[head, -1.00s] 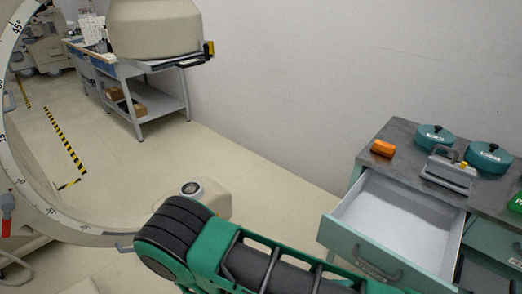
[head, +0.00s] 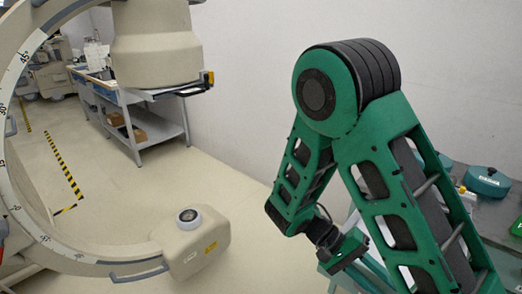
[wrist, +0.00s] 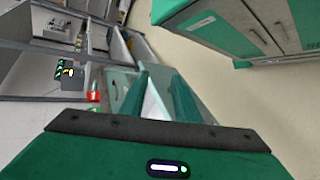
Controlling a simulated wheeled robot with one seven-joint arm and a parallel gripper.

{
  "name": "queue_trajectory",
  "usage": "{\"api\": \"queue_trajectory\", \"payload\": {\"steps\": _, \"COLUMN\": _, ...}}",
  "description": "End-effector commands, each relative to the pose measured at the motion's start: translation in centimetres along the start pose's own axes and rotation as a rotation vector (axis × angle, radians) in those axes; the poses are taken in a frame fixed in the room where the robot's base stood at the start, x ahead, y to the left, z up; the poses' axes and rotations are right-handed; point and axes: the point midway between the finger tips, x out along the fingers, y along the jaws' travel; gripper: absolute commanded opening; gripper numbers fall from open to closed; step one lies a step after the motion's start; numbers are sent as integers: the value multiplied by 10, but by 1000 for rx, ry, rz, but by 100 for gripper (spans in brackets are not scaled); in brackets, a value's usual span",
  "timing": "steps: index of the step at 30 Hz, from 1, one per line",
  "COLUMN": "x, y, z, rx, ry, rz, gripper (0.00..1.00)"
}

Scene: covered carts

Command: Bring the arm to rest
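My green arm is raised and folded in the head view, its elbow high and its forearm coming down towards the cart. My gripper (head: 345,255) is low in front of the cart in that view, its fingertips hard to make out. In the wrist view my gripper (wrist: 159,88) shows two green fingers apart with a gap between them. A pale surface shows through the gap, and I see nothing held.
The grey-topped cart (head: 497,218) stands at the right with a teal lidded pot (head: 487,182); my arm hides its drawer and much of its top. A large beige C-shaped machine (head: 192,245) stands at the left. A workbench (head: 150,125) is at the back. Floor between is clear.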

Motion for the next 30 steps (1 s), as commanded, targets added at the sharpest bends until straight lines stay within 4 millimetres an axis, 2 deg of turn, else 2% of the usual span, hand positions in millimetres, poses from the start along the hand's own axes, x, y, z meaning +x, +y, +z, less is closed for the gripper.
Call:
{"api": "queue_trajectory", "payload": {"steps": 3, "x": 5, "y": 23, "z": -3, "rx": -5, "ry": -45, "rz": -110, "gripper": 29}}
{"api": "queue_trajectory", "payload": {"steps": 14, "x": 25, "y": 84, "z": 0, "rx": -8, "ry": -115, "rz": -426, "gripper": 29}}
{"api": "queue_trajectory", "payload": {"steps": 30, "x": 57, "y": 159, "z": 34, "rx": 80, "ry": -43, "rz": -854, "gripper": 29}}
